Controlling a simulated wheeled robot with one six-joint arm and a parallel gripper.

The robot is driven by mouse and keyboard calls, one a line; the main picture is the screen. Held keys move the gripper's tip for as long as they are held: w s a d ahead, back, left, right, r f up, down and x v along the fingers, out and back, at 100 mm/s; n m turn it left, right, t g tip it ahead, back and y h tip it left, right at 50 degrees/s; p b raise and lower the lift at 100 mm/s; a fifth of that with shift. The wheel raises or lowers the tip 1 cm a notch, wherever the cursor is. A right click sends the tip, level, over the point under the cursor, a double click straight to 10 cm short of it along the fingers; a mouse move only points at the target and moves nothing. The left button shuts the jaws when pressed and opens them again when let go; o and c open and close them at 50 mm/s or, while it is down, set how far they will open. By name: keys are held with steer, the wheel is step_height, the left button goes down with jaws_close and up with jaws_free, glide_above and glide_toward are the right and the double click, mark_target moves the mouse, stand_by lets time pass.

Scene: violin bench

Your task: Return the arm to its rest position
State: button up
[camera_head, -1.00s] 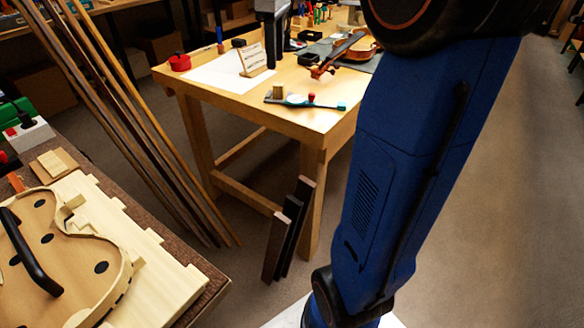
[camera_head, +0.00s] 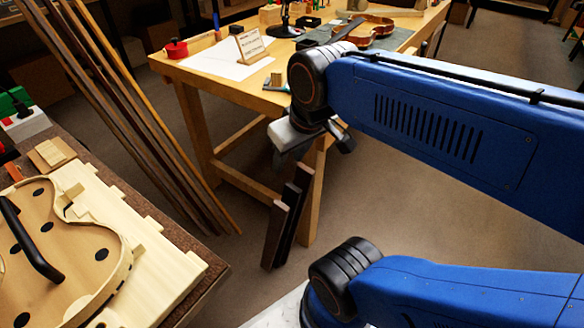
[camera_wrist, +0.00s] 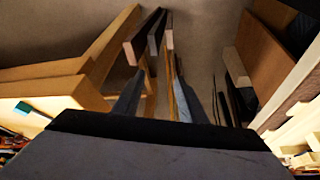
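My blue arm (camera_head: 430,120) is folded across the right side of the head view, its upper link running right above the lower link (camera_head: 460,290). My wrist (camera_head: 305,85) is at the left end of the upper link, in front of the bench's near corner. My gripper hangs below the wrist, partly hidden in the head view. In the wrist view its two fingers (camera_wrist: 158,98) stand apart, with floor and boards showing between them and nothing held.
The wooden bench (camera_head: 225,90) bears a violin (camera_head: 368,28), a sign (camera_head: 250,44) and a red pot (camera_head: 176,48). Dark boards (camera_head: 288,222) lean at its near leg. A violin mould (camera_head: 75,240) lies on the left worktop. Long strips (camera_head: 120,120) lean behind it. Floor is open at right.

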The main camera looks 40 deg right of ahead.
steer(key=shift+s+a+f+m, duration=0.2)
steer(key=shift+s+f+m, duration=0.1)
steer(key=shift+s+f, duration=0.6)
steer(key=shift+w, duration=0.1)
